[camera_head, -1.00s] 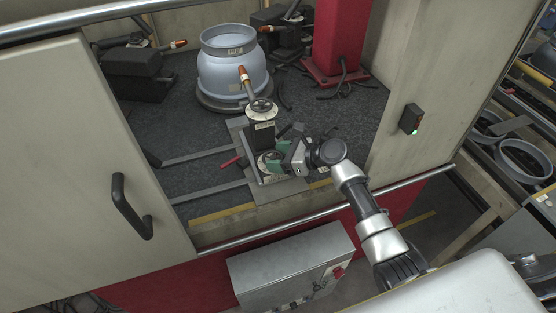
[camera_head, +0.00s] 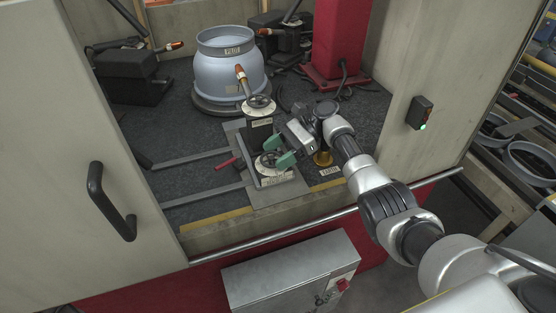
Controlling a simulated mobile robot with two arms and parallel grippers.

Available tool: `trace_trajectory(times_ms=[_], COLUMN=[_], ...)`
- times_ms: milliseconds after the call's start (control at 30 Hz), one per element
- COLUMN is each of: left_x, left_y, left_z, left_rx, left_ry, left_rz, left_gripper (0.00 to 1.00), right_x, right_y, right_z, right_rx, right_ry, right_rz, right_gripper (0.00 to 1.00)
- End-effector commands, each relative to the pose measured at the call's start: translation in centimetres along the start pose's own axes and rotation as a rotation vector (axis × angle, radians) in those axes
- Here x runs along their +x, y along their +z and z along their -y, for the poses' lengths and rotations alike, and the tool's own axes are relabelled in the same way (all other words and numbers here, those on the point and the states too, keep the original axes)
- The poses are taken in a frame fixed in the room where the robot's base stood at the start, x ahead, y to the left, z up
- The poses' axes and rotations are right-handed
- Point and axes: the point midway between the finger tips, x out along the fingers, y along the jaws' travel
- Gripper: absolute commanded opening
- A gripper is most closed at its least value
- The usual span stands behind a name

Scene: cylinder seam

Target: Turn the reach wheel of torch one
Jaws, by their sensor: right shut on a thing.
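The torch stand (camera_head: 258,137) stands on a grey plate inside the cell, with an orange-tipped torch (camera_head: 241,74) pointing at the blue-grey cylinder (camera_head: 228,75). It has an upper hand wheel (camera_head: 258,101) and a lower hand wheel (camera_head: 268,161) near its foot. The label plates by the wheels are too small to read. My right gripper (camera_head: 281,152) reaches in from the right, its green fingers shut on the right side of the lower wheel's rim. The fingers partly hide the rim. My left gripper is not in view.
A red-handled piece (camera_head: 226,163) lies left of the stand. A brass post (camera_head: 323,158) stands close under my right arm. A red column (camera_head: 339,40) rises behind. The cell's front rail (camera_head: 275,240) and right door post with a green-lit box (camera_head: 420,113) border the opening.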

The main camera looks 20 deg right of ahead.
Motion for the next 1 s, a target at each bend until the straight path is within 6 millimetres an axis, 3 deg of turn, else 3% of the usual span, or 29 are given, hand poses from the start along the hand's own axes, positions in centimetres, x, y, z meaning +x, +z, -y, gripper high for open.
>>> trace_trajectory(times_ms=[200, 767, 800, 933, 1000], left_x=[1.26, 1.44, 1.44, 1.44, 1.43], left_y=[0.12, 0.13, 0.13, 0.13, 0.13], left_z=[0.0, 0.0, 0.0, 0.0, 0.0], left_rx=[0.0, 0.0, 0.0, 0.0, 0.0], left_ry=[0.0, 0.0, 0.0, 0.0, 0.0], left_rz=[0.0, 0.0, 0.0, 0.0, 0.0], left_gripper=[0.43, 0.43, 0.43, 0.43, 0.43], right_x=[0.16, 0.16, 0.16, 0.14, 0.12], right_y=[-0.25, -0.21, -0.22, -0.16, -0.13], right_z=[0.11, 0.08, 0.08, 0.1, 0.11], right_rx=[-0.026, -0.034, -0.034, -0.034, -0.035], right_ry=[0.069, 0.093, 0.093, 0.092, 0.091], right_rz=[-0.003, -0.005, -0.005, -0.004, -0.003], right_gripper=[0.41, 0.41, 0.7, 0.9, 0.9])
